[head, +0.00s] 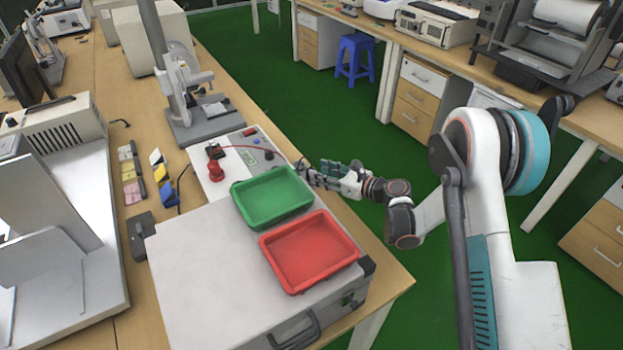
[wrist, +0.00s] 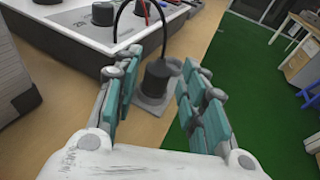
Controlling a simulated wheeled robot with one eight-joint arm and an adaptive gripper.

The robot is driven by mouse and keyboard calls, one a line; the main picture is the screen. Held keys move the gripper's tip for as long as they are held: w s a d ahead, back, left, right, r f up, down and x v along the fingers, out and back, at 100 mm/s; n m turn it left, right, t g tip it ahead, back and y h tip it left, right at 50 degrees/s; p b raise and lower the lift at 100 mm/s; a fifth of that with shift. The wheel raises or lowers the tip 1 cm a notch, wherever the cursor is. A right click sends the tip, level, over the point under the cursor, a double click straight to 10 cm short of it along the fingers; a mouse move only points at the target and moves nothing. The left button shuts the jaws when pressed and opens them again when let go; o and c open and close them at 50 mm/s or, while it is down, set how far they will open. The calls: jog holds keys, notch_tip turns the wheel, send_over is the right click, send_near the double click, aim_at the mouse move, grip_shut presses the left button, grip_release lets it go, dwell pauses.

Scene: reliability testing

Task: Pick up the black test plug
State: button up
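The black test plug (wrist: 157,78) stands upright on a small grey base on the wooden bench in the wrist view. A black cord loops up from it toward the test box. My gripper (wrist: 160,67) is open. Its teal-padded fingers lie on both sides of the plug, with visible gaps, and the plug appears ahead of the palm. In the head view my gripper (head: 308,173) is at the bench's right edge, beside the test box and right of the green tray. The plug cannot be made out clearly there, near the fingers.
The white test box (head: 206,187) with a red plug (head: 216,170) sits left of my gripper. A green tray (head: 245,206) and a red tray (head: 348,251) rest on a grey case (head: 190,260). A microscope stand (head: 205,122) is behind. Open green floor lies right of the bench.

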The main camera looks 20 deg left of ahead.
jog(key=a, duration=0.1)
jog(key=w+a+f+b, duration=0.1)
jog(key=a+f+b, duration=0.1)
jog(key=a, duration=0.1)
jog(key=shift+w, duration=0.15)
jog(key=shift+w+a, duration=0.1)
jog(key=shift+a, duration=0.15)
jog(key=shift+r, duration=0.15)
jog(key=c, duration=0.9)
jog(key=shift+r, duration=0.1)
